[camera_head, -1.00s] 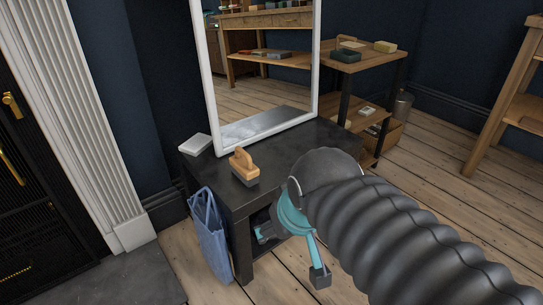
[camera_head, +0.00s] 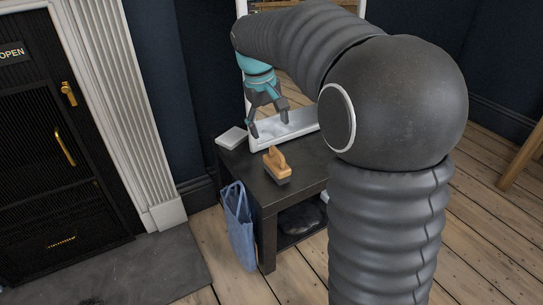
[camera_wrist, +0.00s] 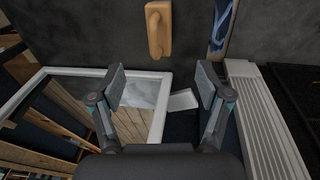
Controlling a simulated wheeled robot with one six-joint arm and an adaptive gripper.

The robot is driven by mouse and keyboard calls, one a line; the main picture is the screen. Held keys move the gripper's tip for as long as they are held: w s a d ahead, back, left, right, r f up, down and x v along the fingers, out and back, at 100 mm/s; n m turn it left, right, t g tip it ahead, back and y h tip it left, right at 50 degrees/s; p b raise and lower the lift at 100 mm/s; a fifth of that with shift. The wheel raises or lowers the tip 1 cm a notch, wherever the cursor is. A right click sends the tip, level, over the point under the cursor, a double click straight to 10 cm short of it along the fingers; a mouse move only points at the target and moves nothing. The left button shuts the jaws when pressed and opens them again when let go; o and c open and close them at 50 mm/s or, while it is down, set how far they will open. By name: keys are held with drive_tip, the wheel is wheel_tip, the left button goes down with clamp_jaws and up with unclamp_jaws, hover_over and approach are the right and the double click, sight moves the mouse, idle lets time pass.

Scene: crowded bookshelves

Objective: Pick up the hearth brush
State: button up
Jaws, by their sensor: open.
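The hearth brush (camera_head: 276,164) has a pale wooden handle and a dark base, and stands on the front part of a low black table. It also shows at the top of the wrist view (camera_wrist: 158,28), seen from above with its handle upward. My gripper (camera_head: 268,128) is open and empty above the table, behind and above the brush, near the mirror's lower frame. In the wrist view my two fingers (camera_wrist: 163,90) are spread apart, with the brush beyond them and not between them.
A white-framed mirror (camera_head: 300,124) stands at the table's back. A small white block (camera_head: 231,137) lies on the table's back left corner. A blue bag (camera_head: 239,225) hangs at the table's (camera_head: 263,190) left side. A white fireplace surround (camera_head: 128,110) stands further left.

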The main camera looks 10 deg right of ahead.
sight(276, 162)
drive_tip(key=f+b, duration=0.1)
drive_tip(key=f, duration=0.3)
drive_tip(key=w+d+f+b, duration=0.1)
drive_tip(key=f, duration=0.4)
drive_tip(key=w+d+f+b, duration=0.1)
drive_tip(key=f, duration=0.4)
drive_tip(key=shift+w+d, duration=0.1)
drive_tip(key=shift+w, duration=0.15)
drive_tip(key=shift+c, duration=0.3)
drive_tip(key=c, duration=1.3)
drive_tip(key=shift+r, duration=0.6)
drive_tip(key=r, duration=0.1)
drive_tip(key=r+p, duration=0.1)
drive_tip(key=r, duration=0.1)
drive_tip(key=shift+s+d+r, duration=0.15)
drive_tip(key=shift+d+r, duration=0.15)
drive_tip(key=shift+d, duration=0.05)
drive_tip(key=s+d+r, duration=0.1)
drive_tip(key=d+r, duration=0.1)
drive_tip(key=d, duration=0.1)
drive_tip(key=s+d+r+p, duration=0.1)
drive_tip(key=s+d+r, duration=0.1)
drive_tip(key=d, duration=0.1)
drive_tip(key=s+d+r, duration=0.2)
drive_tip(key=d, duration=0.1)
drive_tip(key=shift+d+r+p, duration=0.1)
drive_tip(key=shift+d+p, duration=0.2)
